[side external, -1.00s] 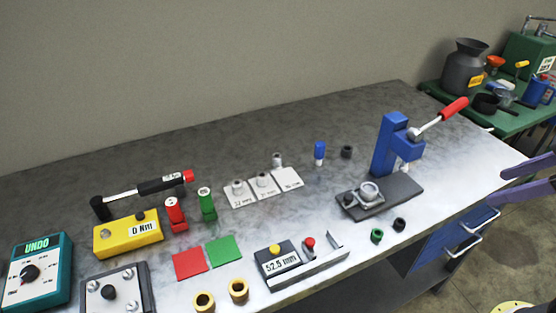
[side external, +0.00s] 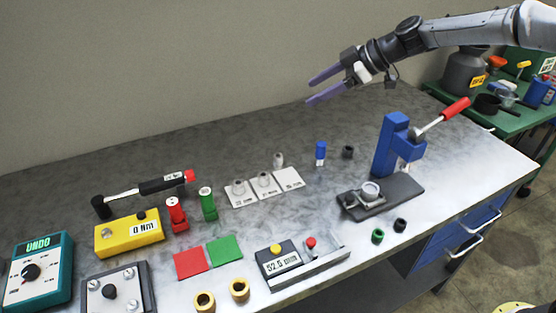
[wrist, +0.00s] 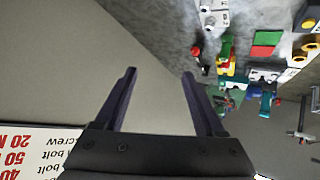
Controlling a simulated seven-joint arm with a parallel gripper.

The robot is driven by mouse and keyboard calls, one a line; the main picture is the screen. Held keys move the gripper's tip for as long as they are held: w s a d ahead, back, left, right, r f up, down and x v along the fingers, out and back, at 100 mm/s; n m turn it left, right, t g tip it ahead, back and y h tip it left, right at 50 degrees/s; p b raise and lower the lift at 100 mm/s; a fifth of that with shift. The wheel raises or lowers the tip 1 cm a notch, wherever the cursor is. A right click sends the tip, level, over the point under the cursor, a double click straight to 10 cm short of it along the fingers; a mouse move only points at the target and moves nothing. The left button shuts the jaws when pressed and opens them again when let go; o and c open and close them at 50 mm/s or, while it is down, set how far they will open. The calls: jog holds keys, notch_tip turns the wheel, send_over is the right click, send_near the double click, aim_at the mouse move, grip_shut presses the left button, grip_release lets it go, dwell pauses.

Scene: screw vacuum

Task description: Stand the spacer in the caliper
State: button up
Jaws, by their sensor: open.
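The caliper (side external: 290,268) is a grey block with a yellow button, a display reading 52.5 mm and a metal rail with upright ends, at the front middle of the bench. Small grey cylindrical spacers stand near white labelled cards: one on the left card (side external: 239,186), one on the middle card (side external: 263,178) and one just behind the right card (side external: 278,160). No spacer is visible in the caliper. My gripper (side external: 309,92) has two purple fingers, apart and empty, high above the back of the bench. The fingers also show spread in the wrist view (wrist: 159,73).
A blue press (side external: 388,145) with a red-handled lever stands at the right. Red (side external: 191,260) and green (side external: 224,250) squares lie left of the caliper. The back of the bench is clear.

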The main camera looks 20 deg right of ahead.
jog(key=w+f, duration=0.4)
jog(key=f, duration=0.5)
jog(key=m+g, duration=0.1)
jog(key=g, duration=0.1)
send_near(279, 156)
jog(key=shift+x, duration=4.4)
jog(key=shift+w, duration=0.1)
grip_shut()
